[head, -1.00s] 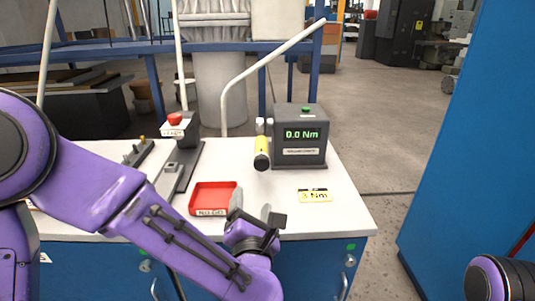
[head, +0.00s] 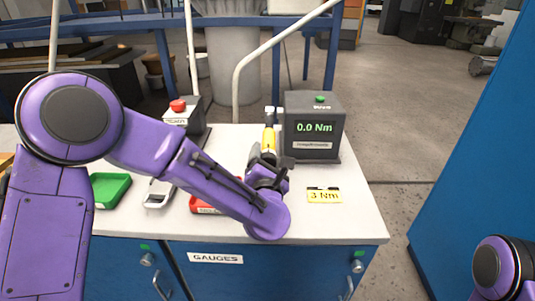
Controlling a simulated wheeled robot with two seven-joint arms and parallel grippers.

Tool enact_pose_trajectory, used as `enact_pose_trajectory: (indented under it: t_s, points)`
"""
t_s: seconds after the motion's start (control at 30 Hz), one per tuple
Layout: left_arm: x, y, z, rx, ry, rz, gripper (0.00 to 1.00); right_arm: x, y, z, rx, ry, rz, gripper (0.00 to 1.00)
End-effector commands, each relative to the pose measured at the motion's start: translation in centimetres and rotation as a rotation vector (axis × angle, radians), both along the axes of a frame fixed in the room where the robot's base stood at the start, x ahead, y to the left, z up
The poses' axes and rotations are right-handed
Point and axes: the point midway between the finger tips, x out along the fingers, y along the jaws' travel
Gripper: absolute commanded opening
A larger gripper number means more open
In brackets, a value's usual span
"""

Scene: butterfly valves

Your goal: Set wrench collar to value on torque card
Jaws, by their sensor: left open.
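A torque tester (head: 313,128) with a green display reading 0.0 Nm stands at the back right of the white bench. The yellow torque card (head: 324,196) lies in front of it and reads 3 Nm. The wrench (head: 268,140), with a yellow part showing, is at the left side of the tester. My left gripper (head: 268,160) is open at the wrench's near end and covers its lower part. I cannot tell whether the fingers touch it. The collar scale cannot be read. My right arm shows only in part at the lower right edge, with its gripper out of view.
A red tray (head: 203,204), partly behind my left arm, and a green tray (head: 110,190) sit on the bench (head: 355,225). A box with a red button (head: 180,112) stands at the back left. A blue cabinet is at the right. The bench around the card is clear.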

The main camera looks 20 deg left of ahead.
Motion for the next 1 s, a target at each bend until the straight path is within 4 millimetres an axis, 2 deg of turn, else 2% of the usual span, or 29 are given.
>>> enact_pose_trajectory:
  t_s: [0.27,0.3,0.43,0.47,0.77,1.0]
  points:
    - [0.37,0.23,-0.04,-0.001,0.0,0.001,0.72,0.0,0.0,0.08,0.0,0.0,0.0,0.0]
    - [0.36,0.23,-0.04,-0.001,0.0,0.001,0.65,0.0,0.0,0.08,0.0,0.0,0.0,0.0]
    - [0.34,0.24,-0.04,0.0,0.0,0.001,0.23,0.0,0.0,0.08,0.0,0.0,0.0,0.0]
    - [0.34,0.24,-0.04,0.0,0.0,0.001,0.18,0.0,0.0,0.08,0.0,0.0,0.0,0.0]
    - [0.31,0.26,-0.03,0.026,0.007,0.002,0.18,0.0,0.0,0.04,0.0,0.0,0.0,0.0]
    - [0.3,0.3,0.01,0.146,0.041,0.004,0.17,0.0,0.0,-0.04,0.0,0.0,0.0,0.0]
